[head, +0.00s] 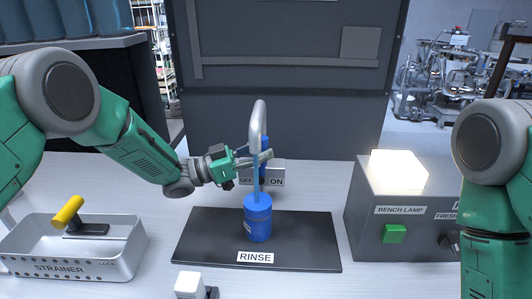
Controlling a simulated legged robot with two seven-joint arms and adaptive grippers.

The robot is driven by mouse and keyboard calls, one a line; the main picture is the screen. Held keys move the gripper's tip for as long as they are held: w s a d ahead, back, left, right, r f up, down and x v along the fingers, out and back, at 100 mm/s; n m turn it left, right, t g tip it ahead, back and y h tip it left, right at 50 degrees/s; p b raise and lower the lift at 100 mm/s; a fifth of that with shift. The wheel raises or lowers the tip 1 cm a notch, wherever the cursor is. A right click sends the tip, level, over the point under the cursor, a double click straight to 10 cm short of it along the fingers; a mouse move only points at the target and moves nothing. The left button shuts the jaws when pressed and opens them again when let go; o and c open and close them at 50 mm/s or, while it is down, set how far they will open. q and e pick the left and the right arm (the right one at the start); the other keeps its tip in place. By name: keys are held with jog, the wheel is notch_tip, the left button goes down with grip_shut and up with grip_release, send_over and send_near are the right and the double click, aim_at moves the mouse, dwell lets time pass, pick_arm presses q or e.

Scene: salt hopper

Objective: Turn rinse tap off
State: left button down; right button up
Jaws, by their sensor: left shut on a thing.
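The rinse tap's grey spout (258,120) curves up and over behind the black RINSE mat. A thin blue stream (256,182) runs from the spout down to a blue bottle (258,222) standing on the mat. Behind the spout is a pale plate (277,174) marked OFF at left and ON at right. A small blue part (265,143), seemingly the tap's handle, shows just right of the spout. My left gripper (262,158) reaches in from the left, its fingers shut at this handle, partly hidden by the spout. My right gripper is out of view.
The black mat (310,252) is mostly bare. A metal strainer tray (125,262) with a yellow-handled tool (69,211) is at left. A lit bench lamp box (365,212) with a green button (394,234) stands at right. A white block (189,285) is at the front.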

pick_arm(q)
jog(key=shift+w+a, duration=0.1)
jog(key=shift+a, duration=0.1)
jog(key=c, duration=1.3)
grip_release()
jog(key=shift+a, duration=0.1)
jog(key=shift+a, duration=0.1)
jog(key=shift+s+a+f, duration=0.15)
jog(key=shift+s+a, duration=0.05)
jog(key=shift+a, duration=0.05)
jog(key=v, duration=0.7)
jog(key=shift+a, duration=0.25)
